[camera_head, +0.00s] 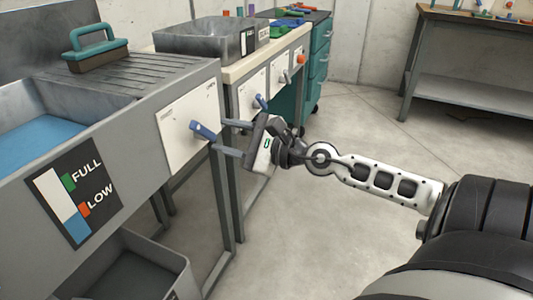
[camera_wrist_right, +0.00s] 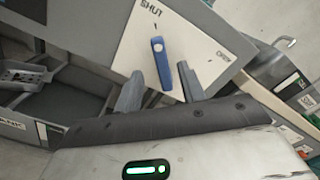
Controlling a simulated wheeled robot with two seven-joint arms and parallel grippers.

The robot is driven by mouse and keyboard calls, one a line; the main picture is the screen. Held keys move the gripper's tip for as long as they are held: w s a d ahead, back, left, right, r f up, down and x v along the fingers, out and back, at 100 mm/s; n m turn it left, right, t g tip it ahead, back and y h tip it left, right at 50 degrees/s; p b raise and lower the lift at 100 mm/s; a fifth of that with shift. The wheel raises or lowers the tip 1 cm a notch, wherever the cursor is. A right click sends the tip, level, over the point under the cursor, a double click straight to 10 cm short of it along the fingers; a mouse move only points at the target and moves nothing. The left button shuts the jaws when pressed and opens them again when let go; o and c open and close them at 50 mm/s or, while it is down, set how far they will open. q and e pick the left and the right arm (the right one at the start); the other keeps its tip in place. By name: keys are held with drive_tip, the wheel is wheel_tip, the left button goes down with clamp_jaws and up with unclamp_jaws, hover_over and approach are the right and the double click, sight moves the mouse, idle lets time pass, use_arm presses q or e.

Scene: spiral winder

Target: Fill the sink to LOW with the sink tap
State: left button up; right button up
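The sink (camera_head: 95,95) at the left holds blue water (camera_head: 40,138). Its gauge board (camera_head: 75,195) has a green FULL mark and a red LOW mark (camera_head: 84,210). The blue part of its column (camera_head: 77,230) tops out close to the LOW mark; I cannot tell exactly how they line up. The blue tap lever (camera_head: 204,131) is on a white panel and in the right wrist view (camera_wrist_right: 161,62) points towards SHUT, with the other label to the right. My right gripper (camera_head: 229,137) is open, its fingers (camera_wrist_right: 159,88) either side of the lever, apart from it. My left gripper is out of view.
A brush (camera_head: 95,48) with a teal handle lies on the ribbed drainboard. A grey bin (camera_head: 130,268) stands below the sink. Beyond is a bench with a metal tray (camera_head: 200,38) and other levers. Open concrete floor lies to the right.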

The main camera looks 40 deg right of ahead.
use_arm(q)
drive_tip(key=b, duration=0.1)
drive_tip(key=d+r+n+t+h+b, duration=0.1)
drive_tip(key=b, duration=0.1)
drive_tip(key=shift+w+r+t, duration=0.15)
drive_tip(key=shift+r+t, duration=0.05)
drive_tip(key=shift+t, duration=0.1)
use_arm(e)
drive_tip(key=v, duration=0.8)
drive_tip(key=shift+s, duration=0.35)
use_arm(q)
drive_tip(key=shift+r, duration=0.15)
use_arm(e)
drive_tip(key=shift+d+r, duration=0.1)
